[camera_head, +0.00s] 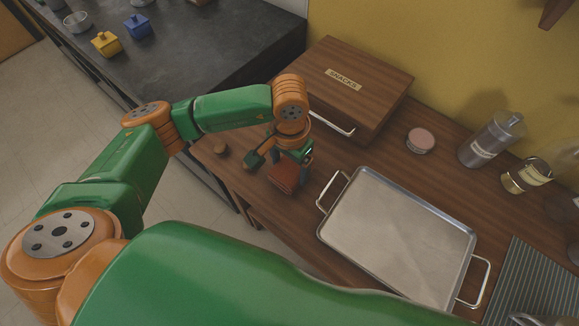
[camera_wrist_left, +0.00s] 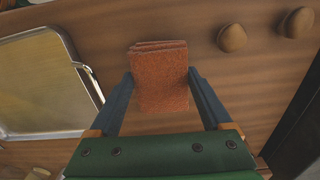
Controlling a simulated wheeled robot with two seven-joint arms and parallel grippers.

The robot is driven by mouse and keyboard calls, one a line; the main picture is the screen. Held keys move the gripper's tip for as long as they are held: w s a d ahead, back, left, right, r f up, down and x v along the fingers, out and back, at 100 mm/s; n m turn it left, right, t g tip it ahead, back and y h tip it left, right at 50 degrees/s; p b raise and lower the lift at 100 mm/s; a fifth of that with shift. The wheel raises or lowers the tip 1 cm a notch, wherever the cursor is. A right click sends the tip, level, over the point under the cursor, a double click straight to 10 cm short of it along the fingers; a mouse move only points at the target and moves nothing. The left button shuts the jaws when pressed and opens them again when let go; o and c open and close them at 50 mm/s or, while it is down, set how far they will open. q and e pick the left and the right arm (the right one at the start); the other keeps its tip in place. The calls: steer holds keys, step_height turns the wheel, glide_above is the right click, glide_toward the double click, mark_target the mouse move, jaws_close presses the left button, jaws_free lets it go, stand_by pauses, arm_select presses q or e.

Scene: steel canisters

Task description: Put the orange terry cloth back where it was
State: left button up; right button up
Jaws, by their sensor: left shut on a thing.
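The orange terry cloth (camera_head: 285,177) is a small folded, rust-orange block at the left part of the wooden counter, beside the tray's left handle. In the left wrist view the cloth (camera_wrist_left: 161,85) stands between the two fingers, with its folded layers at the far edge. My left gripper (camera_head: 279,168) is shut on it; its fingers (camera_wrist_left: 160,76) lie along the cloth's two sides. I cannot tell whether the cloth touches the counter or hangs just above it. My right gripper is not in view.
A metal tray (camera_head: 400,232) with raised handles lies to the right of the cloth. A wooden box labelled SNACKS (camera_head: 350,85) stands behind. Small round brown things (camera_wrist_left: 232,38) lie near the counter's left edge. Steel canisters (camera_head: 490,140) stand at the right.

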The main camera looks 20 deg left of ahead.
mark_target(289, 169)
arm_select(q)
steer(key=shift+f, duration=0.9)
steer(key=shift+f+b, duration=0.2)
steer(key=shift+b, duration=0.15)
steer(key=o, duration=1.3)
steer(key=shift+r, duration=0.1)
steer(key=shift+r, duration=0.1)
steer(key=shift+r+p, duration=0.3)
steer(key=shift+p, duration=0.15)
step_height(289, 169, up, 12)
steer(key=shift+f+b, duration=0.2)
steer(key=shift+b, duration=0.1)
steer(key=shift+s, duration=0.1)
